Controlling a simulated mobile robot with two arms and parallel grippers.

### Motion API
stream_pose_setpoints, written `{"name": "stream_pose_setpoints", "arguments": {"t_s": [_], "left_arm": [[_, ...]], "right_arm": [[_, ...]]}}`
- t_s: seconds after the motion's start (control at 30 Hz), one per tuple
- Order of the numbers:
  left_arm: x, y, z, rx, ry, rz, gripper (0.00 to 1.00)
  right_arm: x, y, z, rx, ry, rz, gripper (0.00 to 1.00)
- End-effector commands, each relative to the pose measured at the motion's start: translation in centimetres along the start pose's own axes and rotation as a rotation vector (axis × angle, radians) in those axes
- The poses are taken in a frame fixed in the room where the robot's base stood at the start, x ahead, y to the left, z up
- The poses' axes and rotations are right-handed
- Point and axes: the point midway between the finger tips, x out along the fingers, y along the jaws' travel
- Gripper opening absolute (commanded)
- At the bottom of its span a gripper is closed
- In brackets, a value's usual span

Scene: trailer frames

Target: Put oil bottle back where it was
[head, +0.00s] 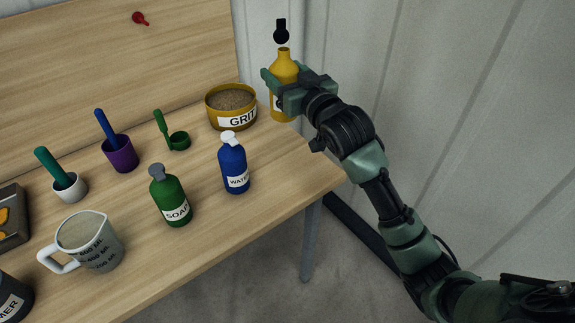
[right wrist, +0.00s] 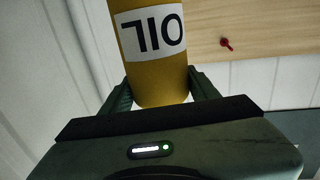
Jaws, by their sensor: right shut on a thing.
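The oil bottle (head: 284,66) is yellow with a white label and stands upright at the table's far right corner in the head view. My right gripper (head: 286,88) is shut on it around its middle. In the right wrist view the bottle (right wrist: 160,78) sits between both fingers (right wrist: 160,92), and its OIL label reads upside down. I cannot tell whether its base touches the table. A black rounded piece (head: 281,36) shows just above the bottle's neck. My left gripper is not in view.
The wooden table (head: 225,240) holds a grit bowl (head: 231,105) close left of the oil bottle, a blue water bottle (head: 233,165), a green soap bottle (head: 170,197), a measuring jug (head: 97,249) and several cups. A metal wall (head: 450,120) stands close on the right.

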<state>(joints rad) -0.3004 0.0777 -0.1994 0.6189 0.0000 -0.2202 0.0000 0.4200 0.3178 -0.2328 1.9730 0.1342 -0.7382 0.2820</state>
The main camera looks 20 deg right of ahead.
Motion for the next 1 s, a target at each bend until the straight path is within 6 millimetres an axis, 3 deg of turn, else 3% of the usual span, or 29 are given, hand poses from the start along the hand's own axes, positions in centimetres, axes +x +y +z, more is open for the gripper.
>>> {"name": "stream_pose_setpoints", "arguments": {"t_s": [0.13, 0.27, 0.37, 0.8, 1.0], "left_arm": [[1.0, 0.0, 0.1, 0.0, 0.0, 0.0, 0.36], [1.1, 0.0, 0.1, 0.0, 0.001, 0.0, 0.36], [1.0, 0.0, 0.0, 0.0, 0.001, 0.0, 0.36], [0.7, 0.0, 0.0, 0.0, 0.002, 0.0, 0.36], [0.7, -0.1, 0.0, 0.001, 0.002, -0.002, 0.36]], "right_arm": [[1.5, 1.4, -1.9, -0.002, 0.006, 0.006, 0.02], [1.9, 1.8, -2.0, 0.0, 0.002, 0.009, 0.02], [2.0, 1.9, -0.5, 0.002, -0.003, 0.009, 0.02], [2.0, 1.9, 10.4, 0.003, -0.002, 0.01, 0.02], [2.0, 1.8, 12.8, 0.002, 0.003, 0.009, 0.02]]}}
